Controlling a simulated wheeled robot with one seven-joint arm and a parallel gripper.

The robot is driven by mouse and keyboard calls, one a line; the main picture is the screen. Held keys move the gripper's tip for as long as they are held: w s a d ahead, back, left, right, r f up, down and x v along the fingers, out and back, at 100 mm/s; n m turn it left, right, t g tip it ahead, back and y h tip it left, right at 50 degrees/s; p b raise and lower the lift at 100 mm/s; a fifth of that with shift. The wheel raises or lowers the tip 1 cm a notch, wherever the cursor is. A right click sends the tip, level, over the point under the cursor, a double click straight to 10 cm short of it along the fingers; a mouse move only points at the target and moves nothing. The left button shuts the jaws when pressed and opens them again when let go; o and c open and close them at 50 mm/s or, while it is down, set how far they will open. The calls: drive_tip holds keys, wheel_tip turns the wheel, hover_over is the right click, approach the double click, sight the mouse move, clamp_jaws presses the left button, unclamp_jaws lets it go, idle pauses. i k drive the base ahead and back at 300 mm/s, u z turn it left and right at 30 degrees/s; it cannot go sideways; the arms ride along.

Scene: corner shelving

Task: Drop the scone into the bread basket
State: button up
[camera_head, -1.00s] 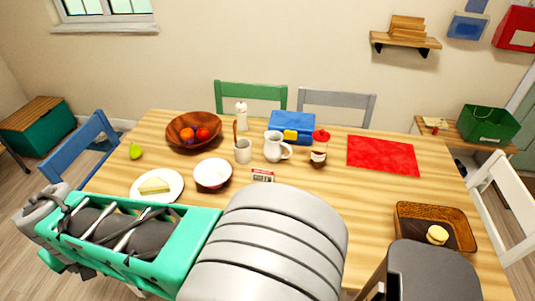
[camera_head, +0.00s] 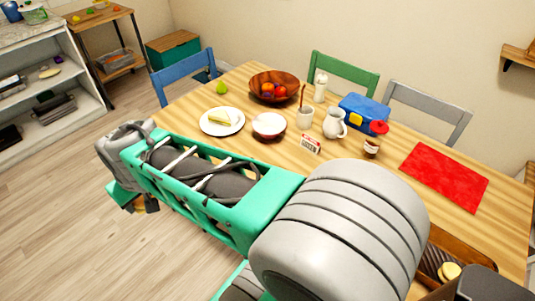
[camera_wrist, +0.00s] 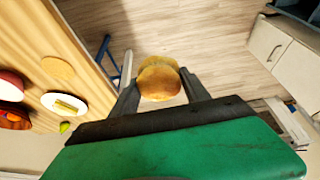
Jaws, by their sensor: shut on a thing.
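My gripper (camera_wrist: 160,84) is shut on the scone (camera_wrist: 158,80), a round golden-brown bun between its two fingers in the wrist view. The scone is in the air over bare floor, beside the table edge. In the head view my arm hides the scone and the fingers. The bread basket (camera_head: 462,243) is brown and stands on the table at the lower right of the head view. My arm covers part of it. A pale yellow round piece (camera_head: 450,271) lies in it. The basket is far from my gripper and does not show in the wrist view.
The wooden table (camera_head: 395,165) holds a cake plate (camera_head: 222,121), white bowl (camera_head: 269,125), fruit bowl (camera_head: 274,86), jug (camera_head: 335,123), jar (camera_head: 375,140) and red mat (camera_head: 445,177). A blue chair (camera_head: 185,77) stands at its left. Open floor (camera_head: 60,210) lies left.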

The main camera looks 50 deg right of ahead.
sight(447, 259)
drive_tip(key=z, duration=0.45)
drive_tip(key=k, duration=0.85)
drive_tip(key=z, duration=0.55)
